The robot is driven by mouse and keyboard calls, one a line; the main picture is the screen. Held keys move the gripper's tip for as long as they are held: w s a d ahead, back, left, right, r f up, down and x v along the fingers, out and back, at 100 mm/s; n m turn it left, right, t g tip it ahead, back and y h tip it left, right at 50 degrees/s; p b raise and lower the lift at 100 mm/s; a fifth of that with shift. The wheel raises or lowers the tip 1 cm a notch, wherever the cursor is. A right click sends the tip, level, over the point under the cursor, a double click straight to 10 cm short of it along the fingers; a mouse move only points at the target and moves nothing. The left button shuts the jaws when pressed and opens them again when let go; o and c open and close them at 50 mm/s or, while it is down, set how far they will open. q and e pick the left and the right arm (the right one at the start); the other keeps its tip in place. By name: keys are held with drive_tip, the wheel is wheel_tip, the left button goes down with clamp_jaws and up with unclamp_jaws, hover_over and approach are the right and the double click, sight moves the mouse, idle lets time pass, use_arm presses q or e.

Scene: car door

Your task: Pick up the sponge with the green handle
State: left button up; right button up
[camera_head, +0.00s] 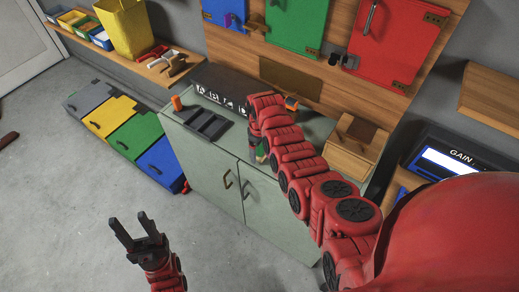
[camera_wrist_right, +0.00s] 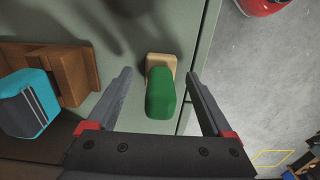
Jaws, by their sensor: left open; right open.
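The sponge with the green handle (camera_wrist_right: 160,92) lies on the pale green cabinet top, near its edge. In the right wrist view its tan sponge end (camera_wrist_right: 161,62) shows beyond the handle. My right gripper (camera_wrist_right: 160,75) is open, with one finger on each side of the sponge and a gap on both sides. In the head view my right arm covers most of that gripper, and only a bit of the green handle (camera_head: 261,154) shows beside it. My left gripper (camera_head: 128,216) is open and empty, low on the left over the floor.
A cyan and dark object (camera_wrist_right: 30,102) sits by a wooden block (camera_wrist_right: 65,72) left of the sponge. On the cabinet stand a dark tray (camera_head: 207,122), a lettered black box (camera_head: 220,88) and a wooden box (camera_head: 352,150).

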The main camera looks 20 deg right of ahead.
drive_tip(key=shift+f, duration=0.55)
clamp_jaws()
